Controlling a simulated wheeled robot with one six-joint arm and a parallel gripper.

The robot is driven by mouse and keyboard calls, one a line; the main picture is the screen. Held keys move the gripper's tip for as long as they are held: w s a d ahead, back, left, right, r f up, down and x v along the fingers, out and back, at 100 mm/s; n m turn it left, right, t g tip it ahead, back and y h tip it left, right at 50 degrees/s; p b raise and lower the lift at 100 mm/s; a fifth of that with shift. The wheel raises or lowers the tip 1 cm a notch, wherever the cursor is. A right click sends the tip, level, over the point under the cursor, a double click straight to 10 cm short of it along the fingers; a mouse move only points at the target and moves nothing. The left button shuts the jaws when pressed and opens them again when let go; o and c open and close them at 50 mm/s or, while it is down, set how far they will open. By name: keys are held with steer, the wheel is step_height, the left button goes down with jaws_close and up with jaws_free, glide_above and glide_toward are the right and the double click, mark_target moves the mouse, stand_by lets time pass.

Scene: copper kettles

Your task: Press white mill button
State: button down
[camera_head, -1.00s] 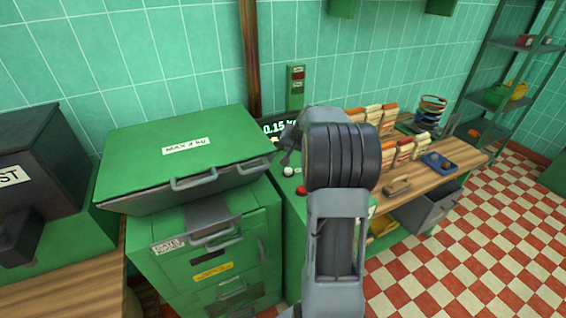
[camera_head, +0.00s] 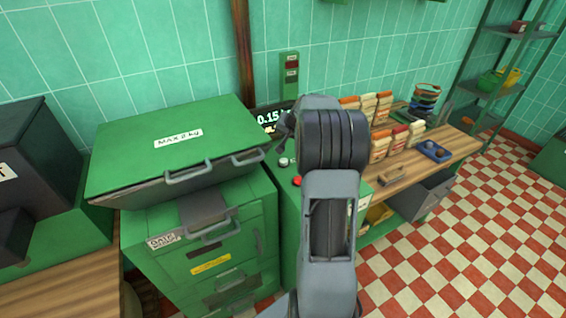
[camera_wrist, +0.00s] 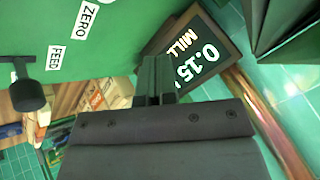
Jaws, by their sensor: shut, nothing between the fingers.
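The white button (camera_head: 283,162) sits on the green mill top, left of my wrist, with a red button (camera_head: 297,181) just nearer the camera. My gripper (camera_head: 280,132) is above and behind the white button in the head view, apart from it and partly hidden by my wrist. In the wrist view my gripper (camera_wrist: 156,70) is shut and empty, its fingers near the mill display (camera_wrist: 190,52). ZERO (camera_wrist: 89,15) and FEED (camera_wrist: 54,57) labels lie on the green surface.
A green lidded bin (camera_head: 175,145) stands close on the left, with a handle near the mill. The lit display (camera_head: 270,118) stands behind the buttons against the tiled wall. A wooden bench (camera_head: 410,165) with several packets is right of my arm. Checkered floor is open at right.

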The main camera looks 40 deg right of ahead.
steer(key=b, duration=0.4)
glide_above(285, 160)
steer(key=f, duration=0.6)
steer(key=shift+w+f, duration=0.2)
steer(key=shift+f, duration=0.1)
steer(key=shift+f+b, duration=0.45)
steer(key=shift+b, duration=0.2)
steer(key=shift+f+b, duration=0.25)
steer(key=shift+b, duration=0.05)
stand_by(0.6)
steer(key=shift+f+b, duration=0.2)
steer(key=shift+b, duration=0.15)
steer(key=shift+f+b, duration=0.5)
steer(key=shift+b, duration=0.05)
stand_by(0.8)
steer(key=shift+r, duration=0.1)
steer(key=shift+r+p, duration=0.55)
steer(key=shift+r, duration=0.3)
steer(key=shift+r, duration=0.15)
